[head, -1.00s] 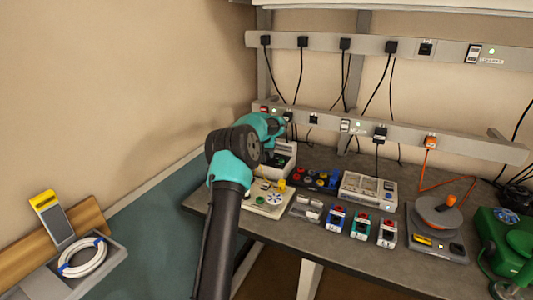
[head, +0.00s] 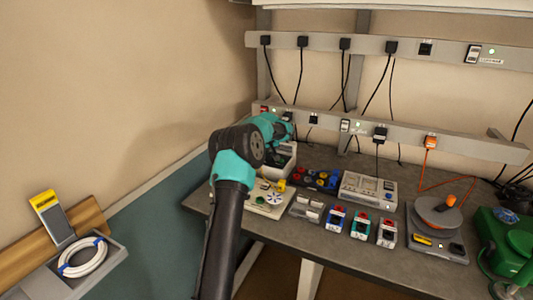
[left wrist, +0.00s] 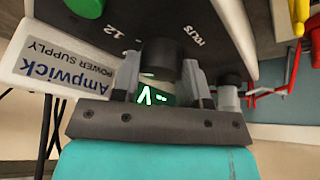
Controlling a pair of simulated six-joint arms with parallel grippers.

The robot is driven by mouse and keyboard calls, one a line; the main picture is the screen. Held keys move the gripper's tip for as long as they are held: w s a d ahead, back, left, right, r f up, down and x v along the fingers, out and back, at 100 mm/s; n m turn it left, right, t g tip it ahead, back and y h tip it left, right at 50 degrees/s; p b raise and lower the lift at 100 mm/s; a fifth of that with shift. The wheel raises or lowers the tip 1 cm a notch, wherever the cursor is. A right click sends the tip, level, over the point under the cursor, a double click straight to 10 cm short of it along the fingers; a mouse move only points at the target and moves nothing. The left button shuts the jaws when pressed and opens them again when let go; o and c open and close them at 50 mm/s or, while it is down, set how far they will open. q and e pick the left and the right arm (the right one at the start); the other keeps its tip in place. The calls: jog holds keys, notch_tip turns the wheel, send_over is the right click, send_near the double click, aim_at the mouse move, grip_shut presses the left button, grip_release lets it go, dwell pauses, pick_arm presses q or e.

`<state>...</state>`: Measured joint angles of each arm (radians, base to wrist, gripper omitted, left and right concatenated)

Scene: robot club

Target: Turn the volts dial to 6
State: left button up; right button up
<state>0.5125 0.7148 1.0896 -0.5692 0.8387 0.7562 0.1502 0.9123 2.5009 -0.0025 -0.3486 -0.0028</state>
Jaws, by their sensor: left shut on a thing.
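The power supply (head: 288,163) is a pale box with a dark face, partly hidden behind my left arm in the head view. In the left wrist view its label (left wrist: 65,63) reads "Ampwick POWER SUPPLY", and the dark face carries "VOLTS" and "12". The volts dial (left wrist: 163,52) is a black round knob. My left gripper (left wrist: 162,76) is shut on it, one finger on each side. A green lit display (left wrist: 152,97) shows between the fingers, partly covered. The dial's pointer is not visible, so I cannot tell its setting. In the head view the dial and fingertips are hidden.
A cream board with dials (head: 268,205) lies in front of the supply. Several coloured sockets (head: 317,178) and a grey meter box (head: 368,190) stand to its right. A socket rail (head: 460,143) runs behind.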

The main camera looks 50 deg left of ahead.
pick_arm(q)
jog(key=n+g, duration=0.1)
jog(key=n, duration=0.2)
jog(key=n+g+y, duration=0.1)
jog(key=n, duration=0.2)
jog(key=shift+w+n, duration=0.2)
jog(key=shift+n, duration=0.1)
jog(key=n+g, duration=0.1)
jog(key=n, duration=0.2)
jog(key=n+g, duration=0.1)
jog(key=n, duration=0.2)
jog(key=shift+g, duration=0.3)
jog(key=shift+r, duration=0.1)
jog(key=o, duration=0.9)
